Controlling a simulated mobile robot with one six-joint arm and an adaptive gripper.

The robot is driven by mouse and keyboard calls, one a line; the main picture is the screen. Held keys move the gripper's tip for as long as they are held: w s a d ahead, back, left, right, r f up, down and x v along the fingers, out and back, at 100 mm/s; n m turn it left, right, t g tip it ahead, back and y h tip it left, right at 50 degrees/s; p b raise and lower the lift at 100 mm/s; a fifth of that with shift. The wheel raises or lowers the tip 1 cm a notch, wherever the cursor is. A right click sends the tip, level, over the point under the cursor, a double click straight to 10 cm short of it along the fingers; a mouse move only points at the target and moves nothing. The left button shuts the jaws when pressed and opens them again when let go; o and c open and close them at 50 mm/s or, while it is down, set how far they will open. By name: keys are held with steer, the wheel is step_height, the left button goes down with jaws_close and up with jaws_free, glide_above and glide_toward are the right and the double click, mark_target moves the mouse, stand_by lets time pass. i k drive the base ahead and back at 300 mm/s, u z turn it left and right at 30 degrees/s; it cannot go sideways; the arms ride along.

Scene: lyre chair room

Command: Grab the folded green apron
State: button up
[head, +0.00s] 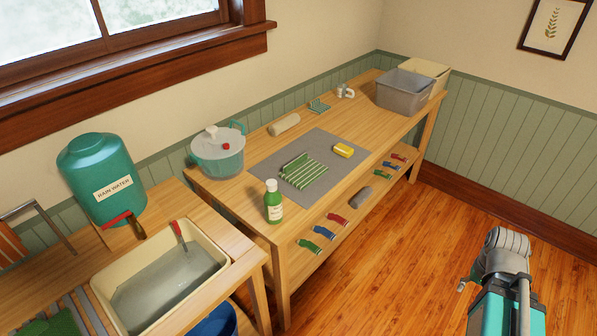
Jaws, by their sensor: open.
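A green cloth with pale stripes (303,172) lies on the grey mat (268,160) on the long wooden bench; one edge stands up as a fold. A plain green cloth (62,323) shows at the bottom left corner, cut off by the picture edge, on a striped cloth. I cannot tell for sure which of the two is the apron. Part of my own arm shows at the lower right, over the floor and well apart from both cloths. I cannot make out my gripper's fingers.
Grey bin (403,91) is at the far end. A basin (128,320) is at the left. The wooden floor (395,250) is open.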

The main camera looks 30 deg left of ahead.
mark_target(302, 172)
steer(key=u, duration=0.05)
steer(key=k, duration=1.35)
steer(key=u, duration=1.3)
steer(key=i, duration=1)
